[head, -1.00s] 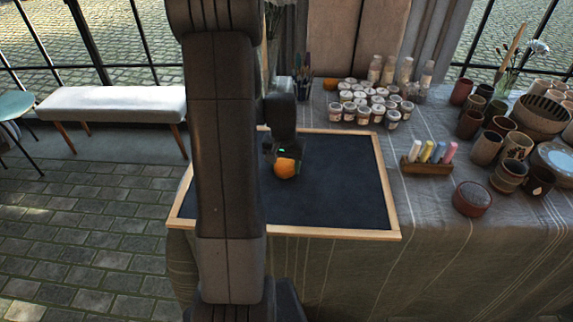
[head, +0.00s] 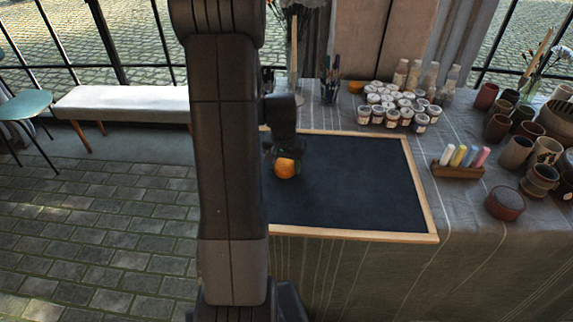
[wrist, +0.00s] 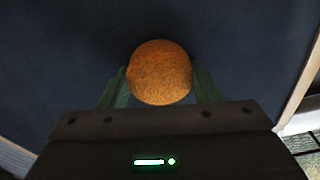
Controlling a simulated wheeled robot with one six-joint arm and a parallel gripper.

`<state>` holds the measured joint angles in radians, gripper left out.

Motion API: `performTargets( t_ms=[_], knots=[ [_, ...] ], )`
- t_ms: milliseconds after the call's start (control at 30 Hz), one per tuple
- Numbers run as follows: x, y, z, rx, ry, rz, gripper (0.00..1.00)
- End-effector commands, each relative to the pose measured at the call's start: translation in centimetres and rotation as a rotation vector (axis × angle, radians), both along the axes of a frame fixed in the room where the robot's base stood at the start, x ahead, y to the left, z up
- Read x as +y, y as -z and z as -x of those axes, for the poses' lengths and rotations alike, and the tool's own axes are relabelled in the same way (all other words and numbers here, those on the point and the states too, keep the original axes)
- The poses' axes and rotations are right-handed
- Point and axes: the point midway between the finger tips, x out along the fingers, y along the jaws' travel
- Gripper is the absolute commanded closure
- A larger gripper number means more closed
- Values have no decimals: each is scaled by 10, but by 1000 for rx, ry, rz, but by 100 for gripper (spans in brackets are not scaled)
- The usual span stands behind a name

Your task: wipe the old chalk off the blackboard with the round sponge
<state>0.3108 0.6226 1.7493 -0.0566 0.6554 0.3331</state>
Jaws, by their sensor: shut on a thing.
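The round orange sponge (head: 285,168) is between the fingers of my gripper (head: 284,158), over the dark blackboard (head: 350,190) with its pale wooden frame. In the wrist view the sponge (wrist: 160,72) is held between two green fingers, with the dark board surface (wrist: 60,50) behind it. Whether the sponge touches the board is hard to tell. No clear chalk marks show on the visible board. My arm hides the board's left part in the head view.
A wooden holder with coloured chalks (head: 458,171) and a reddish round pot (head: 505,203) stand right of the board. Several small paint jars (head: 400,105) stand behind it. Cups and pots (head: 516,152) crowd the table's right side. A white bench (head: 125,104) stands at the left.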

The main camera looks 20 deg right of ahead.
Motion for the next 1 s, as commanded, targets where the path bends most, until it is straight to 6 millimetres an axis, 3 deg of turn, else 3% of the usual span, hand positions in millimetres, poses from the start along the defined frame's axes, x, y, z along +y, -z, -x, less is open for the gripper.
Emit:
performTargets(
  t_ms=[100, 600, 1000],
  knots=[
    [0, -29, -1, -5, -1, 1, 65],
    [2, -76, 0, -2, -6, 0, 65],
    [2, -81, 0, 0, -8, 0, 65]
  ],
)
